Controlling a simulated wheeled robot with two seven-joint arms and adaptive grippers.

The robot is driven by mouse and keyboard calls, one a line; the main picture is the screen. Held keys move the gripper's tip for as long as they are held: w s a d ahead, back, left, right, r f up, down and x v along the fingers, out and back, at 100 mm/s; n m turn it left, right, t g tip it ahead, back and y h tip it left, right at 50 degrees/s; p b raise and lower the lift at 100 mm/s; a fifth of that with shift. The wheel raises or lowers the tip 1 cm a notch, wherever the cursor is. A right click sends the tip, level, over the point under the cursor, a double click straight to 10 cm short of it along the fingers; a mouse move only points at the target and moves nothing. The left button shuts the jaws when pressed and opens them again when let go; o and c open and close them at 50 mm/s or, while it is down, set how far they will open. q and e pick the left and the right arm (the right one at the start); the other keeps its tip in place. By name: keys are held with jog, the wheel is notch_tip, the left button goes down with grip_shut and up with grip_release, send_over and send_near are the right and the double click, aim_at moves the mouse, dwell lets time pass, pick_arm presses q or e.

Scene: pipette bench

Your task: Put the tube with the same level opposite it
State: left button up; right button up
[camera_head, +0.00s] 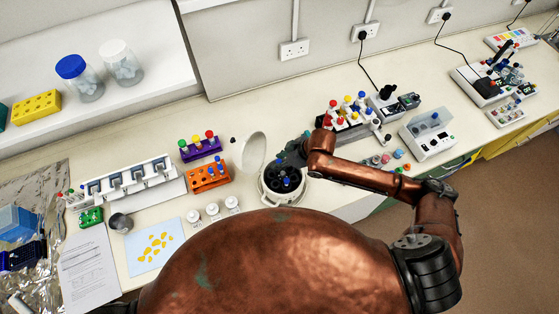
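An open centrifuge (266,193) stands in the middle of the bench, its round white lid (252,152) raised at the left. A blue-capped tube (286,181) shows in its dark rotor; other rotor places are too small or covered to read. My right gripper (285,163) is over the back of the rotor, and its fingers are too small and dark to show whether they hold anything. An orange rack (209,180) and a purple rack (201,150) with several coloured-cap tubes stand left of the centrifuge. Liquid levels cannot be read. My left gripper is not in view.
White-capped bottles (213,211) stand close left of the centrifuge. A rack with red, blue and yellow caps (347,113) is behind my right arm. A pipette stand (133,185) and a blue sheet (155,247) with yellow pieces lie further left.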

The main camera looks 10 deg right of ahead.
jog(key=shift+d+r, duration=0.1)
jog(key=shift+r, duration=0.05)
jog(key=v, duration=1.1)
jog(key=shift+s+r, duration=0.15)
jog(key=shift+r, duration=0.15)
jog(key=shift+f, duration=0.1)
